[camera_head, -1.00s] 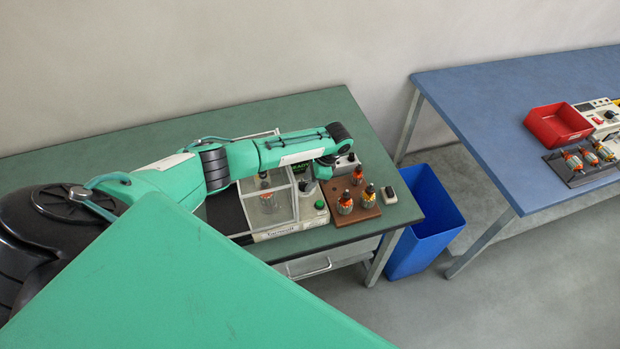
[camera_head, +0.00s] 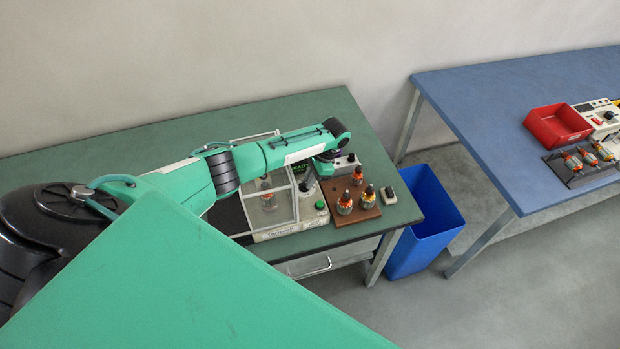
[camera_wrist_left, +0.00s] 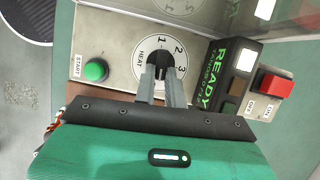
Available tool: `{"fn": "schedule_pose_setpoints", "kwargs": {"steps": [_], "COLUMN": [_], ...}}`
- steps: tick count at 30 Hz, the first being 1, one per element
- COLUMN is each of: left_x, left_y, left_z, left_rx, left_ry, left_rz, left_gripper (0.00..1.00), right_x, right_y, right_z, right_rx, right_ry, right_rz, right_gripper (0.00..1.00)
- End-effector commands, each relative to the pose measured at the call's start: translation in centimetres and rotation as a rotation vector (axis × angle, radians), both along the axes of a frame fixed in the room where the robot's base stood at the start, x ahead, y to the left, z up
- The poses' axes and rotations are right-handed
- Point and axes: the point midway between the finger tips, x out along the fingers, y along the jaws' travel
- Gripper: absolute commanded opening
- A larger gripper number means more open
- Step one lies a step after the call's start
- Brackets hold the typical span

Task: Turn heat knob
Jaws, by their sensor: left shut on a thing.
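The heat knob (camera_wrist_left: 164,60) shows in the left wrist view as a dark knob on a white dial marked HEAT, 1, 2 and 3. My left gripper (camera_wrist_left: 163,74) is shut on the knob, one finger on each side. The fingers cover much of the knob, so I cannot tell which mark it points at. The pale control panel (camera_wrist_left: 115,28) carries the dial. My right gripper is in neither current view.
A green START button (camera_wrist_left: 96,70) is left of the dial. A lit READY display (camera_wrist_left: 214,80) and a red switch (camera_wrist_left: 276,84) are to the right. A wooden block (camera_head: 367,212) with armatures stands beside the machine. A blue bin (camera_head: 428,225) is off the table's right end.

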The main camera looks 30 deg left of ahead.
Motion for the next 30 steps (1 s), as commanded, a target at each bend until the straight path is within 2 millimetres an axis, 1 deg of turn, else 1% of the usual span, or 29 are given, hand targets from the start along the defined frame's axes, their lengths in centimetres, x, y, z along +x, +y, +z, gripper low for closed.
{"fn": "schedule_pose_setpoints", "kwargs": {"steps": [21, 30], "left_x": [0.5, 0.4], "left_y": [1.2, 1.7], "left_z": [0.3, 0.3], "left_rx": [-0.002, -0.001], "left_ry": [0.000, -0.001], "left_rz": [0.682, 0.928], "left_gripper": [0.00, 0.00], "right_x": [0.0, 0.0], "right_y": [0.0, -0.1], "right_z": [2.4, 3.5], "right_rx": [0.000, -0.001], "right_ry": [0.001, 0.001], "right_rz": [0.000, 0.001], "right_gripper": [0.00, 0.00]}}
